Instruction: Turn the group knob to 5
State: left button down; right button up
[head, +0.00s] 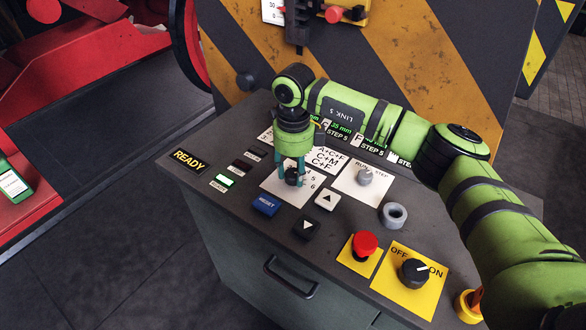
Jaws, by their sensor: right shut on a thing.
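The group knob (292,181) is a small dark knob on a white plate (273,189) on the sloped control panel. The numbers 5 and 6 show on the plate to the right of the knob; the other numbers and the knob's pointer are hidden by my gripper. My right gripper (293,172) comes down from above with its green fingers on either side of the knob, shut on it. My left gripper is not in view.
Around the plate are the blue reset button (266,204), two arrow buttons (327,200), and the run/step knob (365,177). A red emergency button (364,244) and black off/on switch (414,273) stand nearer the front. A striped machine wall (370,60) rises behind.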

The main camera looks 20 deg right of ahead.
aim_at(295, 173)
jog(key=o, duration=1.1)
jog(key=shift+s+d+f, duration=0.1)
jog(key=shift+d, duration=0.05)
jog(key=shift+o, duration=0.2)
jog(key=shift+r, duration=0.3)
notch_tip(295, 173, up, 12)
jog(key=shift+f, duration=0.25)
